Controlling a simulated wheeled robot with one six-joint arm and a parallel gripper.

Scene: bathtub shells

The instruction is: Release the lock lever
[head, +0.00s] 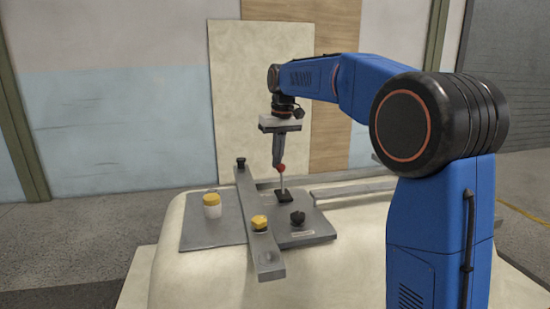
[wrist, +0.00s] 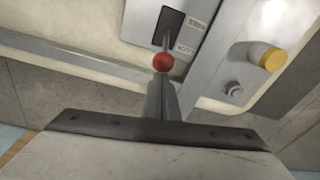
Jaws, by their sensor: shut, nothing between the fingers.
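The lock lever is a thin metal rod with a red ball (head: 281,168) on top, rising from a black slotted base (head: 284,196) on a grey plate. In the wrist view the red ball (wrist: 163,61) sits just past my fingertips, with the dark slot (wrist: 172,27) and small labels beyond it. My gripper (head: 277,164) points down, shut and empty, with its tips right beside the ball. In the wrist view my gripper (wrist: 162,85) also shows shut. I cannot tell whether the tips touch the ball.
A grey bar (head: 257,215) crosses the plate (head: 200,235). The cream bathtub shell (head: 185,285) lies beneath. A rail (head: 350,189) runs behind.

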